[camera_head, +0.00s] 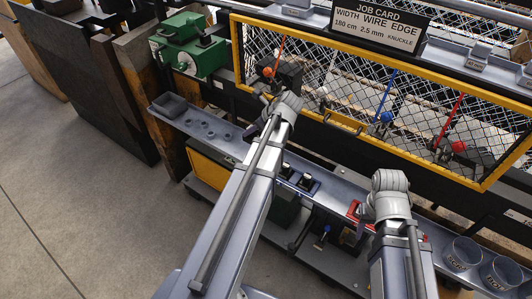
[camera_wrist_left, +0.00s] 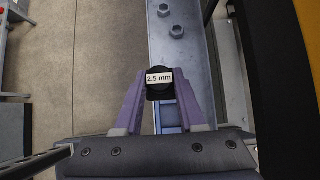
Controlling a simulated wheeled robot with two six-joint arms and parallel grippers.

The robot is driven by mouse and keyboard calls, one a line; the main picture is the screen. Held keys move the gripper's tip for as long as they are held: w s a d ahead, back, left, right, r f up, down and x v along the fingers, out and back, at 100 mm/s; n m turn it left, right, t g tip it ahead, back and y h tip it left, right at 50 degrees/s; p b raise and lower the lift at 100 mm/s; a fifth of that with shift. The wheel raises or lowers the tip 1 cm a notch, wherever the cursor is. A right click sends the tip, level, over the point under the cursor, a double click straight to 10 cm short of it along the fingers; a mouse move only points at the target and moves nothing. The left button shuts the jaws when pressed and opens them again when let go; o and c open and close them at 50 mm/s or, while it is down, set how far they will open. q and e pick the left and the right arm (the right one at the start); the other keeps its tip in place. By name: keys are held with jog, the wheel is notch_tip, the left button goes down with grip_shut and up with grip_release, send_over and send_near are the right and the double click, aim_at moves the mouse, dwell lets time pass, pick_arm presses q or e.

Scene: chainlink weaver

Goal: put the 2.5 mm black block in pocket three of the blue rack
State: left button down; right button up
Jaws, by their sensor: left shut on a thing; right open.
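The black block (camera_wrist_left: 153,94) carries a white "2.5 mm" label and is between the purple fingers of my left gripper (camera_wrist_left: 160,88), which is shut on it. In the head view my left gripper (camera_head: 252,131) is over the grey shelf, left of the blue rack, mostly hidden by its wrist. The blue rack (camera_head: 311,187) sits on the shelf with dark blocks in it; my arm hides its left part, and I cannot make out pocket three. My right gripper (camera_head: 367,208) is open near the red rack (camera_head: 354,211); its fingers are largely hidden behind the wrist.
A green machine (camera_head: 190,47) is at back left.

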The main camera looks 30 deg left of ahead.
pick_arm(q)
jog(key=w+d+f+b, duration=0.1)
jog(key=d+f+b, duration=0.2)
jog(key=d+f, duration=0.2)
jog(key=shift+d+b, duration=0.3)
pick_arm(e)
notch_tip(320, 180, down, 5)
jog(key=shift+f, duration=0.15)
pick_arm(q)
jog(key=shift+f, duration=0.15)
notch_tip(320, 180, down, 7)
jog(key=b, duration=0.7)
pick_arm(e)
notch_tip(320, 180, down, 7)
pick_arm(q)
jog(key=shift+c, duration=2.1)
grip_release()
